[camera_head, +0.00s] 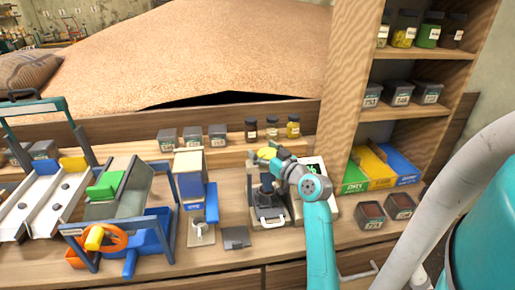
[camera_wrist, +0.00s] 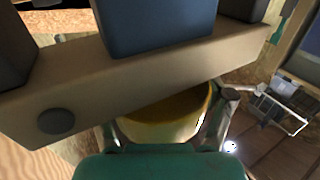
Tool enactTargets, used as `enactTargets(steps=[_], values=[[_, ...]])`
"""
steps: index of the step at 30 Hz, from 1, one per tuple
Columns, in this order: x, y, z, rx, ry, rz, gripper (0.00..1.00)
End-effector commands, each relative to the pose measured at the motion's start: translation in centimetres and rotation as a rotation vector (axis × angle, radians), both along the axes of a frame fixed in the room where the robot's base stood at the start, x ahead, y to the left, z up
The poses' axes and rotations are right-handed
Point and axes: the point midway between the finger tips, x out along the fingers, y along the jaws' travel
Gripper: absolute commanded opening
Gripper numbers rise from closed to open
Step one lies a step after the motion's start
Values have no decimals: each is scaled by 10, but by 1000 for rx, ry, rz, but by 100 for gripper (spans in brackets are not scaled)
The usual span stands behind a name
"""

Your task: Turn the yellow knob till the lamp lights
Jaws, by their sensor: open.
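The yellow knob (camera_head: 266,153) sits at the top of a dark grey bench device (camera_head: 267,207) in the head view. My gripper (camera_head: 274,157) is at the knob, its arm coming from the right and partly covering the device. In the wrist view the rounded yellow knob (camera_wrist: 165,125) lies between the two fingers of my gripper (camera_wrist: 165,122). The fingers are apart, one on each side of the knob; I cannot tell whether either touches it. I cannot make out the lamp in either view.
Behind the device are three small jars (camera_head: 272,129) on a ledge. A black-and-green display (camera_head: 315,168) stands right of it, partly behind my arm. A wooden shelf post (camera_head: 345,90) rises close behind my arm.

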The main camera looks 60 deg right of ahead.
Motion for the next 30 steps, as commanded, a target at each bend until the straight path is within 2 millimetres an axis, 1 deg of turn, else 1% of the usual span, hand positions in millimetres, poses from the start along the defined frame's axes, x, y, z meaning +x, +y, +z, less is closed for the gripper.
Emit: enactTargets(steps=[6,7,8,9,11,12,13,22,30], values=[[0,0,0,0,0,0,80],[0,0,0,0,0,0,78],[0,0,0,0,0,0,70],[0,0,0,0,0,0,60],[0,0,0,0,0,0,45],[0,0,0,0,0,0,35],[0,0,0,0,0,0,32],[-1,0,0,0,1,-24,32],[-2,-2,-1,-1,1,-129,32]])
